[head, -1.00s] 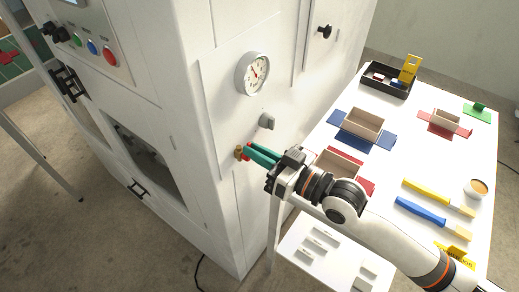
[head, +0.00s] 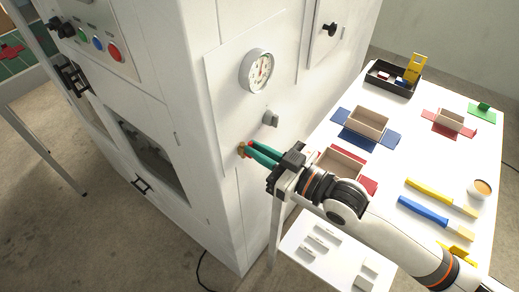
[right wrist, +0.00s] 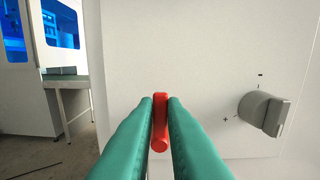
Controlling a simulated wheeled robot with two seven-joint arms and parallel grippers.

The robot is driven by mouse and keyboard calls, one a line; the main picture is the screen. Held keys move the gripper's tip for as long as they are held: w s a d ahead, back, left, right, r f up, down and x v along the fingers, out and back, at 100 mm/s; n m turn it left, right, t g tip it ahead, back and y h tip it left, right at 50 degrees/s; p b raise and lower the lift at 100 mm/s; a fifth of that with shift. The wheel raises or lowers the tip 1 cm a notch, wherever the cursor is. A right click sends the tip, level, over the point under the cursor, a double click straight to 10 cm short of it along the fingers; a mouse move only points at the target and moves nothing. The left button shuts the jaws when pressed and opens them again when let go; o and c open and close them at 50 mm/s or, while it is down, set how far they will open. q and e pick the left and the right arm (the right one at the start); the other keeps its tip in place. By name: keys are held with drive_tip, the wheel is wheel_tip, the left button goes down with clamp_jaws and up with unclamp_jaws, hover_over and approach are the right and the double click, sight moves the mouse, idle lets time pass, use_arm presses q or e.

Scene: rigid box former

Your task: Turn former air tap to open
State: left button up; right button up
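The air tap is on the white side wall of the box former, below the round gauge. In the head view its brass body (head: 241,150) shows at the tips of my right gripper. In the right wrist view its red lever (right wrist: 160,122) stands upright in the picture between the two green fingers. My right gripper (head: 252,150) reaches in from the right, its fingers closed against both sides of the lever. The fingers partly hide the tap in the head view. My left gripper is not in view.
A pressure gauge (head: 257,71) and a grey knob (head: 270,118) sit on the wall above the tap; the knob also shows in the right wrist view (right wrist: 262,112). A white table (head: 420,150) with boxes, a black tray (head: 391,79) and tools stands to the right.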

drive_tip(key=o, duration=0.4)
drive_tip(key=b+v, duration=0.4)
drive_tip(key=v, duration=0.8)
